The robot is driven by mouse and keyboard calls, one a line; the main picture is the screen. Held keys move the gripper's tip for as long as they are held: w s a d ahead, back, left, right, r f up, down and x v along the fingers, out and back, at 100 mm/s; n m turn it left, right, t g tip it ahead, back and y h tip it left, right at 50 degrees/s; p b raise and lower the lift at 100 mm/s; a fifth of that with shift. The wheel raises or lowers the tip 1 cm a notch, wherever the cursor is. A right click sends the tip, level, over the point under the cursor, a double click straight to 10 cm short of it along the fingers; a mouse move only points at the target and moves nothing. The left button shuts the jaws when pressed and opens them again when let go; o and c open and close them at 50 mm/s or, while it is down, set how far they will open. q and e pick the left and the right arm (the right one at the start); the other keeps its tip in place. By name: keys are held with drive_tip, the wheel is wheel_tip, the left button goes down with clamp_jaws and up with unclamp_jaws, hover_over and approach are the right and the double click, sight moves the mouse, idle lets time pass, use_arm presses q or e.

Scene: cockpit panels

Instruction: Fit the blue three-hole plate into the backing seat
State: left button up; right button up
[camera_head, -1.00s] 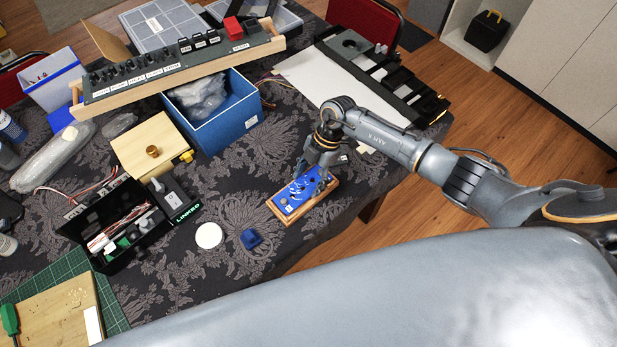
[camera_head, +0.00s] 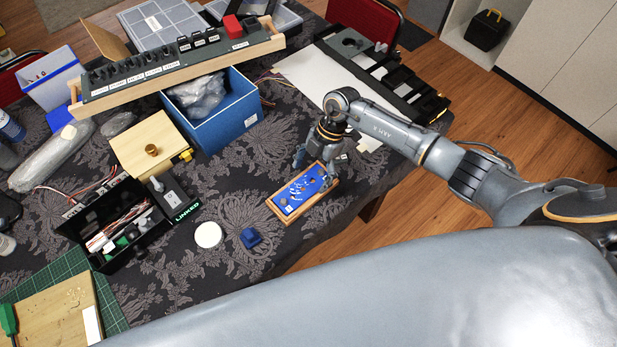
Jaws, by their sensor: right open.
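The blue plate (camera_head: 297,198) lies in a wooden-edged backing (camera_head: 275,209) near the table's right edge. Its long side runs from lower left to upper right, and the wooden rim shows around it. Whether it is fully down in the seat I cannot tell. My right gripper (camera_head: 316,165) is just above the plate's upper end, with its fingers spread and one on either side. It is open and holds nothing that I can see. My left gripper is not in view.
A blue knob-like block (camera_head: 250,237) and a white disc (camera_head: 208,234) lie left of the backing. A blue box (camera_head: 228,125), a black toolbox (camera_head: 110,232) and a long switch panel (camera_head: 180,67) stand further left. The cloth between the box and backing is clear.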

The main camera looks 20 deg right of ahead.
drive_tip(key=v, duration=0.9)
drive_tip(key=shift+r, duration=0.35)
